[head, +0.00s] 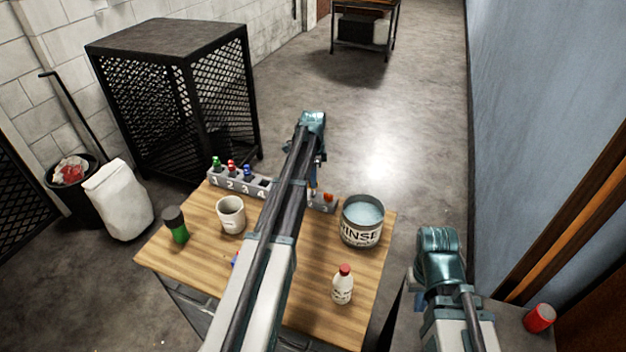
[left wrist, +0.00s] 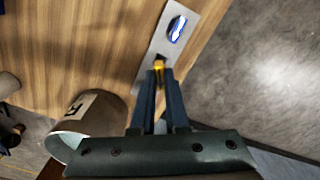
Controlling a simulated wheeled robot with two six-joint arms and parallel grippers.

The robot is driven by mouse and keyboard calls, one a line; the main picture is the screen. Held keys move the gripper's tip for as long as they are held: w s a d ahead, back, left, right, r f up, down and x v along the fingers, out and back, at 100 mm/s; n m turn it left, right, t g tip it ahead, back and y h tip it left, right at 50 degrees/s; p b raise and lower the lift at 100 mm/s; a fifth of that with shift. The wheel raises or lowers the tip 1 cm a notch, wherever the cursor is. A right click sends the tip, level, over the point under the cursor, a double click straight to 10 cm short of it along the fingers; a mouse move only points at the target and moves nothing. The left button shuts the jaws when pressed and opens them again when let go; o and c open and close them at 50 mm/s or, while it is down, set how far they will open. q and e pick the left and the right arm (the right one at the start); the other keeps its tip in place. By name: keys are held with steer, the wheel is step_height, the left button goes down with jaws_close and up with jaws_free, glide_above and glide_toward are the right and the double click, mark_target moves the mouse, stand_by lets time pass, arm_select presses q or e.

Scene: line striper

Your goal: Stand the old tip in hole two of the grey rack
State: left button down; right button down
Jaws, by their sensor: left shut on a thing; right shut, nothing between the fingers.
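The grey rack (head: 322,206) stands at the back of the wooden table, partly hidden behind my left arm. In the left wrist view the fingers are shut on a small orange-yellow piece, the old tip (left wrist: 158,65), at a dark hole in the rack (left wrist: 153,76). How deep the tip sits is unclear. A blue-and-white piece (left wrist: 177,28) shows further along. My right gripper (head: 440,262) is shut and empty, away at the right.
A rinse pot (head: 362,222) stands close right of the rack. A second numbered rack (head: 236,184) holds green, red and blue pieces at the left. A pale mug (head: 231,214), green bottle (head: 176,224) and red-capped white bottle (head: 343,286) stand on the table.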

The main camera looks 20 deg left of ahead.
arm_select(q)
steer(key=shift+f+b, duration=1.75)
steer(key=shift+f, duration=0.05)
stand_by(0.6)
steer(key=c, duration=0.5)
jaws_free()
steer(key=shift+r, duration=0.1)
step_height(320, 180, up, 7)
steer(key=p, duration=0.7)
stand_by(0.3)
stand_by(0.6)
